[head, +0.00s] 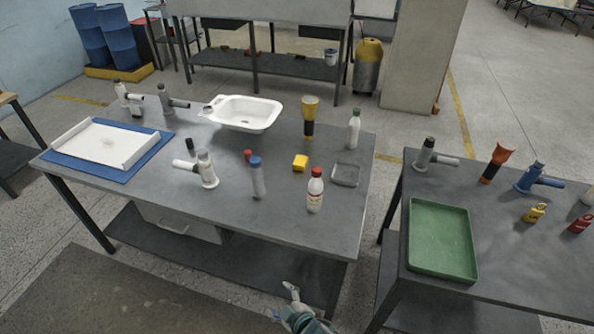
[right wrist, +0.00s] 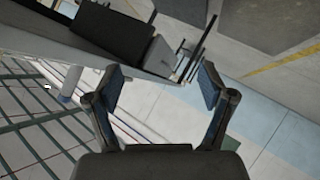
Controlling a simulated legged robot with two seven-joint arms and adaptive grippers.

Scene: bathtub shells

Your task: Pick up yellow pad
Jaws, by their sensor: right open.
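The yellow pad (head: 300,163) is a small yellow block lying on the grey table (head: 230,190), right of its middle. In the head view my right gripper (head: 288,294) is low at the bottom edge, in front of the table and well apart from the pad. In the right wrist view my right gripper (right wrist: 160,92) is open, with nothing between its fingers. The pad does not show in the right wrist view. My left gripper is in neither view.
Near the pad stand a red-capped bottle (head: 315,190), a blue-capped bottle (head: 257,178), a small red item (head: 248,154), a clear tray (head: 345,174) and a yellow-black flashlight (head: 310,117). A white basin (head: 243,113) lies behind. A second table with a green tray (head: 442,240) stands at right.

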